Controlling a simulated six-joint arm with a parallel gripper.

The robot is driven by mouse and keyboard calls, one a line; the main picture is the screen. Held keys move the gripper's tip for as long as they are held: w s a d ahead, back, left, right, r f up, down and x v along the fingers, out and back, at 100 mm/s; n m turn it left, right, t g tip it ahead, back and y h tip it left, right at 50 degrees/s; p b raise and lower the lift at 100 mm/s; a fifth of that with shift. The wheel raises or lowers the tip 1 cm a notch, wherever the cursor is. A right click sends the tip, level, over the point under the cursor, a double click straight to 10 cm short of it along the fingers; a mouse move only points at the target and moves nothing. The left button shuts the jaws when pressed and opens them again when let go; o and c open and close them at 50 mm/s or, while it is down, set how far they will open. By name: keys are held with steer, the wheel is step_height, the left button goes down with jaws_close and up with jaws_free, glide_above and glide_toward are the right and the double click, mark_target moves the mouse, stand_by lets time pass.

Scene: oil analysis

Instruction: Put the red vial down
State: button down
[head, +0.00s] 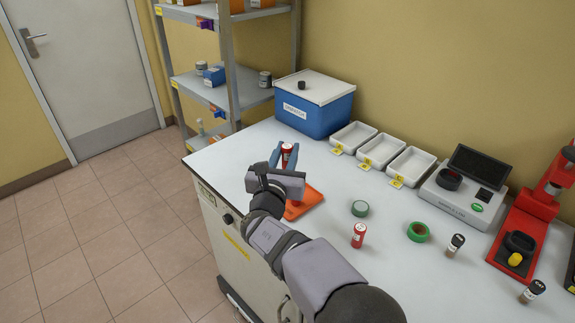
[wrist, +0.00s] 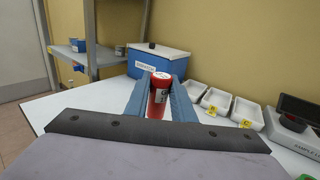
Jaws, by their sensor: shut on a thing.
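A red vial (head: 287,149) with a pale label is held between the blue fingers of my gripper (head: 282,155), over the left part of the white table. It also shows in the wrist view (wrist: 158,95), upright between the two fingers (wrist: 158,100). My gripper is shut on it. The vial's lower end is hidden, so I cannot tell whether it touches anything. A second red vial (head: 359,235) stands upright on the table (head: 330,255), to the right of my arm.
An orange tray (head: 310,197) lies partly behind my gripper. A blue box (head: 315,112) and white trays (head: 353,137) stand at the back. Green tape (head: 419,231), dark-capped vials (head: 455,245), a scale (head: 462,205) and a red stand (head: 525,225) are on the right. Bare table lies in front of the trays.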

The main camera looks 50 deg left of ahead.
steer(key=shift+f+p, duration=0.4)
steer(key=shift+f, duration=1.7)
steer(key=shift+f+b, duration=0.6)
steer(key=shift+b, duration=0.35)
steer(key=c, duration=1.5)
jaws_free()
steer(key=shift+r, duration=0.15)
